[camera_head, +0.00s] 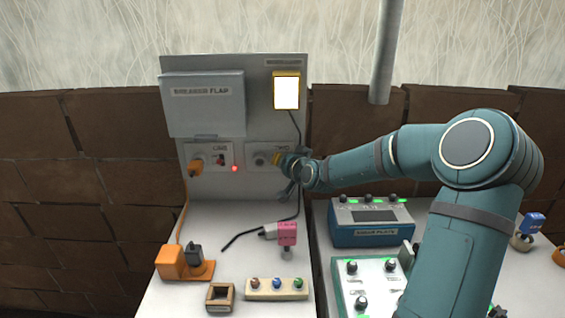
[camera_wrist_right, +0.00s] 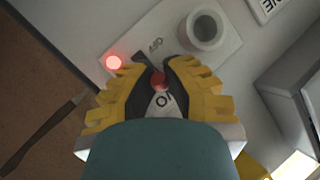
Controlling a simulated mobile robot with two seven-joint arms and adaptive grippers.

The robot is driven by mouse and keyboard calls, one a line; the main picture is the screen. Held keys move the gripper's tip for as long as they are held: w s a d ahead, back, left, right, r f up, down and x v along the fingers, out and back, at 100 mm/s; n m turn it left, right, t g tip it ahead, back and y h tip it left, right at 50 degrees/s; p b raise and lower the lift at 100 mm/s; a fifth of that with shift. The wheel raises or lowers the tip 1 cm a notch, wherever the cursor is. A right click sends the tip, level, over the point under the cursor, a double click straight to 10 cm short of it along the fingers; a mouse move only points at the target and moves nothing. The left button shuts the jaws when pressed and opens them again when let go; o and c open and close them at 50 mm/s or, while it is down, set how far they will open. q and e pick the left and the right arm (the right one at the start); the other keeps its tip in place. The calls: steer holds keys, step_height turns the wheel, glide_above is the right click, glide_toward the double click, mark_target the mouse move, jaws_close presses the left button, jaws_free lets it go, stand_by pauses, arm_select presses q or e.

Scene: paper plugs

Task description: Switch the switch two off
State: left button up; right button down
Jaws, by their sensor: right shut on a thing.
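The grey panel (camera_head: 232,90) stands upright at the back of the table. Switch one's plate (camera_head: 205,149) is on it at left, with an orange plug in its socket. Switch two's plate (camera_head: 253,150) is to its right, with an empty round socket (camera_wrist_right: 205,27). My right gripper (camera_head: 278,159) is at this plate and hides its switch in the head view. In the right wrist view the yellow fingers of my right gripper (camera_wrist_right: 158,84) are shut around the small red-tipped switch (camera_wrist_right: 159,78), between "OFF" and "ON" marks. A red lamp (camera_wrist_right: 113,62) beside it is lit. My left gripper is out of view.
A breaker flap (camera_head: 207,105) and a lit lamp (camera_head: 286,92) are on the panel above. A pink plug (camera_head: 287,234), an orange block (camera_head: 172,262), a wooden frame (camera_head: 220,296) and a button strip (camera_head: 262,291) lie on the table. A blue box (camera_head: 370,232) stands at right.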

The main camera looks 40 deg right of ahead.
steer(key=t, duration=0.1)
steer(key=f+n+t+h+b, duration=0.1)
steer(key=t, duration=0.1)
steer(key=shift+s+a+f+n+t, duration=0.1)
steer(key=shift+f+n+t, duration=0.15)
steer(key=shift+n+t, duration=0.05)
steer(key=shift+d+f+n+t, duration=0.1)
steer(key=shift+f+n+t, duration=0.25)
steer(key=shift+n+t, duration=0.65)
steer(key=shift+d+f+n+t, duration=0.1)
steer(key=shift+f+n+t, duration=0.3)
steer(key=shift+t, duration=1)
steer(key=shift+r, duration=0.1)
steer(key=c, duration=0.9)
jaws_free()
steer(key=shift+d, duration=0.1)
steer(key=shift+o, duration=0.2)
steer(key=shift+r, duration=0.1)
step_height(320, 180, up, 10)
steer(key=shift+f, duration=0.1)
